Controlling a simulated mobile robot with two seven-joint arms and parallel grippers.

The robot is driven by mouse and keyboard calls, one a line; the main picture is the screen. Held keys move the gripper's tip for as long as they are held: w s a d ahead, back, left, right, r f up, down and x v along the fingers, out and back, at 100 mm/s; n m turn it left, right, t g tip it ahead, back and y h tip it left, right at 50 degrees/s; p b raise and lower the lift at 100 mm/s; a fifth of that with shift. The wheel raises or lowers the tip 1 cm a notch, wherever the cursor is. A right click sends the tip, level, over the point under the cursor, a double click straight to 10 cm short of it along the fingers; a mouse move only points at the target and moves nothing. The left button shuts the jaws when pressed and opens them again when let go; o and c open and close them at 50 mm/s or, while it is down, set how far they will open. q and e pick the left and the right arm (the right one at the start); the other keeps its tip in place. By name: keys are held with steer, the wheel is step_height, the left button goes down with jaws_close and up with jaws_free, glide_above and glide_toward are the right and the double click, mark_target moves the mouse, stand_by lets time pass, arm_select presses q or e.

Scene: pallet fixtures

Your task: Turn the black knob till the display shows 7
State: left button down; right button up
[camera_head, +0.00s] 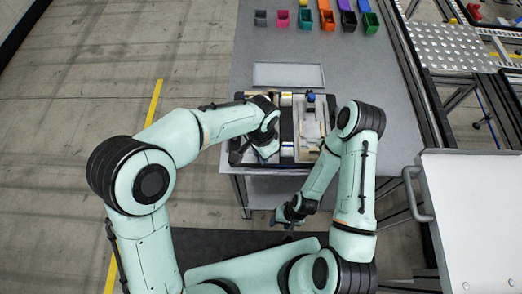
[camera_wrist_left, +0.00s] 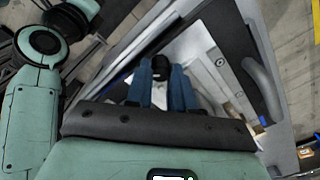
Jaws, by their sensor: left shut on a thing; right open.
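In the left wrist view the black knob (camera_wrist_left: 161,66) sits between the two blue fingers of my left gripper (camera_wrist_left: 161,80), which is shut on it. In the head view my left gripper reaches down at the left part of the black-framed pallet (camera_head: 287,128), and my own wrist covers the fingers and the knob. I cannot make out the display or any number on it in either view. My right gripper (camera_head: 284,219) is open and empty, in front of the table's near edge and away from the pallet.
The pallet lies on a grey table (camera_head: 375,140). A flat grey tray (camera_head: 289,75) lies behind it. Several small coloured bins, among them an orange one (camera_head: 327,20), line the far edge. A white cart surface (camera_head: 475,215) with a handle stands at the right.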

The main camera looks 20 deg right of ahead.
arm_select(q)
steer(key=shift+m, duration=0.5)
arm_select(e)
steer(key=shift+w+r, duration=0.2)
arm_select(q)
steer(key=c, duration=1)
jaws_free()
steer(key=shift+r, duration=0.1)
step_height(320, 180, up, 13)
steer(key=shift+r+p, duration=0.15)
steer(key=shift+p, duration=0.5)
arm_select(e)
steer(key=shift+w+r, duration=0.75)
steer(key=shift+w, duration=0.05)
steer(key=shift+s, duration=0.1)
